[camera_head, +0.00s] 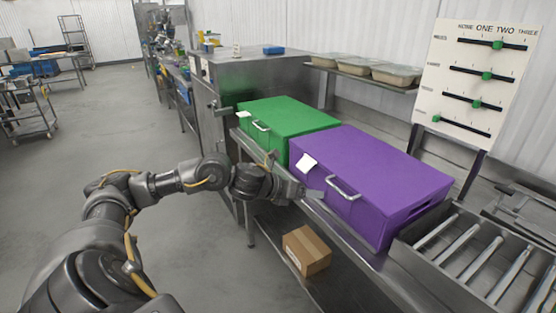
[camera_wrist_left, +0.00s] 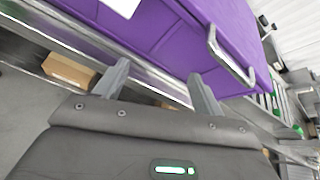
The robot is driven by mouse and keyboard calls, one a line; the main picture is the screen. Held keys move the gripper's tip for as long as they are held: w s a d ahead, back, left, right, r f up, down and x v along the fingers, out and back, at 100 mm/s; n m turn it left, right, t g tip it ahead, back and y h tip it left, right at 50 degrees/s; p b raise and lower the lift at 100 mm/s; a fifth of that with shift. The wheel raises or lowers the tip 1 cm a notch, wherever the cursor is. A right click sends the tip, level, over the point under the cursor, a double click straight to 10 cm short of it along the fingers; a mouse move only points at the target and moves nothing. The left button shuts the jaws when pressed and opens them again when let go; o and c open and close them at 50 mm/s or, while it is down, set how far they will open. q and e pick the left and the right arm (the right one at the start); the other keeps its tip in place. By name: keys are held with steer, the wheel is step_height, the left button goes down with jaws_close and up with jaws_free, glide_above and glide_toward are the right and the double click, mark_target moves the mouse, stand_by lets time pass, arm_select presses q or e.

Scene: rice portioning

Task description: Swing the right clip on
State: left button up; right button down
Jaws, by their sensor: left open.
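A purple box (camera_head: 372,165) with a closed lid stands on the steel counter, with a metal handle (camera_head: 342,188) and a white label (camera_head: 307,162) at its front. A green box (camera_head: 289,116) stands to its left, with a similar handle (camera_head: 261,126). I cannot make out a separate clip on either box. My left gripper (camera_head: 312,193) is in front of the purple box's near side, left of its handle. In the left wrist view, its two fingers (camera_wrist_left: 160,82) are apart with nothing between them, and the handle (camera_wrist_left: 229,56) is beyond them at upper right. My right gripper is not in view.
A roller conveyor (camera_head: 478,252) adjoins the purple box at right. A cardboard box (camera_head: 306,250) sits on the lower shelf. A slider board (camera_head: 485,75) and a shelf of trays (camera_head: 362,70) are behind. The floor at left is open.

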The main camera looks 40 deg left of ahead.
mark_target(302, 167)
arm_select(q)
steer(key=s+a+r+m, duration=0.2)
steer(key=a+r+m, duration=0.2)
steer(key=a+r, duration=0.45)
steer(key=shift+g+y, duration=0.3)
steer(key=shift+y, duration=0.1)
steer(key=x, duration=0.6)
steer(key=a+x, duration=0.1)
steer(key=x, duration=0.2)
steer(key=shift+w+d+f, duration=0.1)
steer(key=shift+w+f, duration=0.2)
steer(key=shift+f, duration=0.15)
steer(key=c, duration=0.6)
